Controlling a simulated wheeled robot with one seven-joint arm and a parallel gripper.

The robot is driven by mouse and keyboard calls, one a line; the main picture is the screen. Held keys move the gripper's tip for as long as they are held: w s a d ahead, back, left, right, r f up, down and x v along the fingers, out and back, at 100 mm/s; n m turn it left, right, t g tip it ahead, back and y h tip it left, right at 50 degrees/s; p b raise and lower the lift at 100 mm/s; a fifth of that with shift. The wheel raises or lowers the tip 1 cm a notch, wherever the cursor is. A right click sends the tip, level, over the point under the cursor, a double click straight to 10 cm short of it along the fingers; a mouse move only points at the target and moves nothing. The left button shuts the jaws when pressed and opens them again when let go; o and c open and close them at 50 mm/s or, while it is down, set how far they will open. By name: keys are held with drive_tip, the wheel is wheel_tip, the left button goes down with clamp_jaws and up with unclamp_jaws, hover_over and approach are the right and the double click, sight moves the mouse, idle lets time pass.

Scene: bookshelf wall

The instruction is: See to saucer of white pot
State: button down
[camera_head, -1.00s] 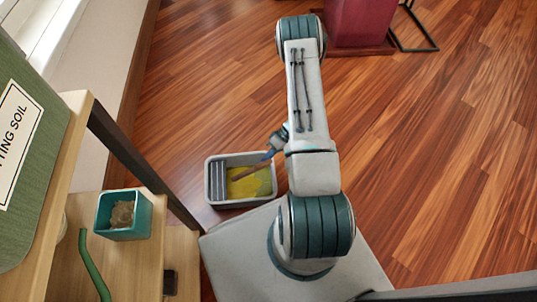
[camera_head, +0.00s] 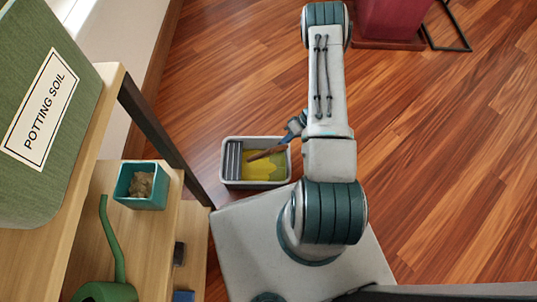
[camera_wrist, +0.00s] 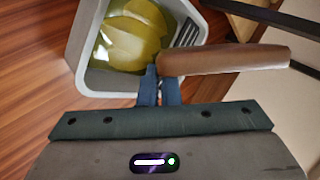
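No white pot or saucer can be made out in these views. What is at the handle's far end is unclear. The grey tub (camera_head: 231,183) stands on the floor, with yellow-green contents and a ribbed grey part inside.
A wooden shelf unit (camera_head: 172,215) stands at left with a dark upright (camera_head: 160,135). It bears a green potting soil bag (camera_head: 50,120), a teal square pot (camera_head: 138,200) with brown contents and a green watering can (camera_head: 108,292). A dark red object (camera_head: 390,18) stands at the back. The floor at right is clear.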

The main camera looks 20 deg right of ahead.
drive_tip(key=r+t, duration=0.1)
drive_tip(key=r+n+t, duration=0.1)
drive_tip(key=t, duration=0.1)
drive_tip(key=r+n+t, duration=0.1)
drive_tip(key=t, duration=0.1)
drive_tip(key=shift+s+d+r+y, duration=0.1)
drive_tip(key=shift+s+r+y, duration=0.15)
drive_tip(key=shift+s+y, duration=0.1)
drive_tip(key=r+n+t+b, duration=0.1)
drive_tip(key=t, duration=0.1)
drive_tip(key=r+n+t+y+b, duration=0.1)
drive_tip(key=r+t, duration=0.1)
drive_tip(key=shift+s+n, duration=0.2)
drive_tip(key=shift+n, duration=0.2)
drive_tip(key=shift+r+n+t+y+b, duration=0.35)
drive_tip(key=shift+r+n+t+b, duration=0.15)
drive_tip(key=shift+r+t, duration=0.1)
